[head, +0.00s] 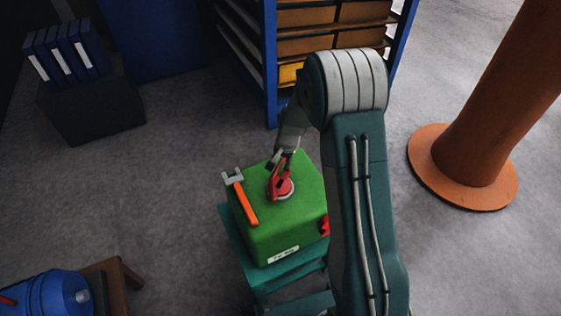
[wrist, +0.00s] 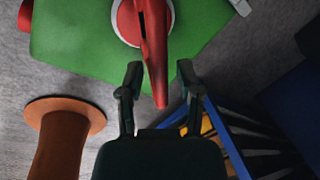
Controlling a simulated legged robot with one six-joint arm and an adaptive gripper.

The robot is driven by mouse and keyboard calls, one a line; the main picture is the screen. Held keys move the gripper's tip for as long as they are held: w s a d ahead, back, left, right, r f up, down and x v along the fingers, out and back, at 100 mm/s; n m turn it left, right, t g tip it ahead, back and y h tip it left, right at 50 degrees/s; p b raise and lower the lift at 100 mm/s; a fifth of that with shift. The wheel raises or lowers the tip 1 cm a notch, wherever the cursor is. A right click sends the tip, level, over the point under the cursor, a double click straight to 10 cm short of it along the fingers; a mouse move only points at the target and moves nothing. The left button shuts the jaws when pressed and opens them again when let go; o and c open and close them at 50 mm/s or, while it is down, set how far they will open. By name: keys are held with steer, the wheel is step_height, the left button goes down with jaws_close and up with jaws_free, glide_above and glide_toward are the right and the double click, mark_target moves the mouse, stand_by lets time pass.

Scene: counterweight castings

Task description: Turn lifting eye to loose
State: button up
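The lifting eye (head: 284,188) is a red part with a long lever on a round pale base, on top of a green casting (head: 285,233). In the wrist view the red lever (wrist: 157,60) points down toward my gripper, and the green casting (wrist: 80,28) lies behind it. My gripper (wrist: 160,70) is open, with one finger on each side of the lever's end. Gaps show between both fingers and the lever. In the head view my gripper (head: 281,160) is at the far side of the eye, partly hidden by my arm.
An orange-handled tool (head: 246,204) lies on the casting's left side. A red part (head: 325,226) sticks out at its right. The casting rests on a teal stand (head: 262,284). A blue shelf rack (head: 271,70) stands behind; an orange column (head: 470,150) stands right.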

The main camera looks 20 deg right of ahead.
jaws_close()
steer(key=shift+n, duration=0.4)
